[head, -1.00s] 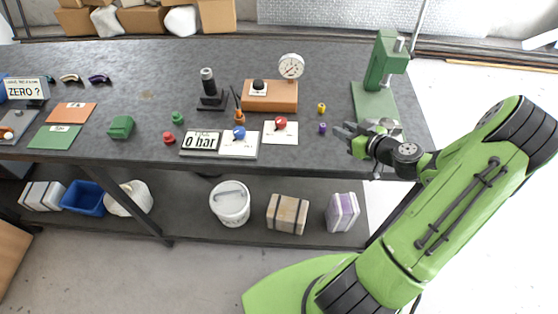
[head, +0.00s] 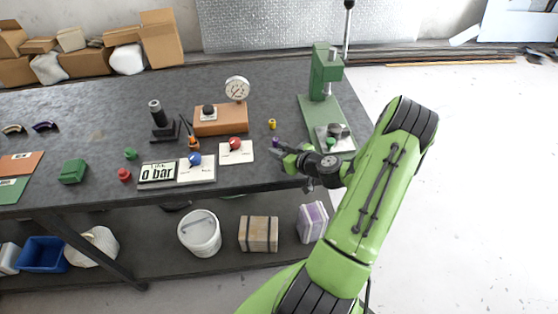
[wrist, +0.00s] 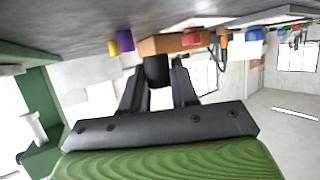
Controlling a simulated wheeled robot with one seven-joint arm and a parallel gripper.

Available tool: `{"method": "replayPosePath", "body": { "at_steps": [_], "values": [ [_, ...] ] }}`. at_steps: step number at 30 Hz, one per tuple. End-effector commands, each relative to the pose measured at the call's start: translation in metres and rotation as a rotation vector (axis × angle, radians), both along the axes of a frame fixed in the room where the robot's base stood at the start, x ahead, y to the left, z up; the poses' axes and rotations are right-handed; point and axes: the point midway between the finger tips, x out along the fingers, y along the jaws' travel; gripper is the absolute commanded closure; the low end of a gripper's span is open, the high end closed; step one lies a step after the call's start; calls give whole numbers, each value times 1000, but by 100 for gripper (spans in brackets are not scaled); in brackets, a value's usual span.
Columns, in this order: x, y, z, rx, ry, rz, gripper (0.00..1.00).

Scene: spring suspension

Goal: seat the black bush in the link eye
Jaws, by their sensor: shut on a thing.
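My gripper (head: 284,154) is at the bench's front right, near the purple bush and left of the green press. In the wrist view, its fingers (wrist: 158,84) are closed around the sides of a black cylinder, which looks like the black bush (wrist: 157,70). The bush is too small to make out in the head view. A pale metal plate with a grey round part (head: 338,131) lies on the press base; it may hold the link eye, but I cannot see an eye clearly.
The green press (head: 322,72) stands at the right end of the bench (head: 105,98). Purple (head: 275,142) and yellow (head: 272,124) bushes stand close to my gripper. An orange block (head: 220,124) with a gauge (head: 237,89) stands further left. Floor right of the bench is clear.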

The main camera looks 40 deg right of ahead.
Motion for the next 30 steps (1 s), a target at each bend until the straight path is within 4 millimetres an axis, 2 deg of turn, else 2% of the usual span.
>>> {"method": "replayPosePath", "body": {
  "at_steps": [3,6,20,21,25,30],
  "values": [
    [0,1,-25,5,1,0,100],
    [0,1,-38,1,0,2,100],
    [0,1,-42,-1,0,1,100],
    [0,1,-41,-1,0,1,67],
    [0,1,-40,0,0,2,47],
    [0,1,-40,0,0,2,46]
  ]
}}
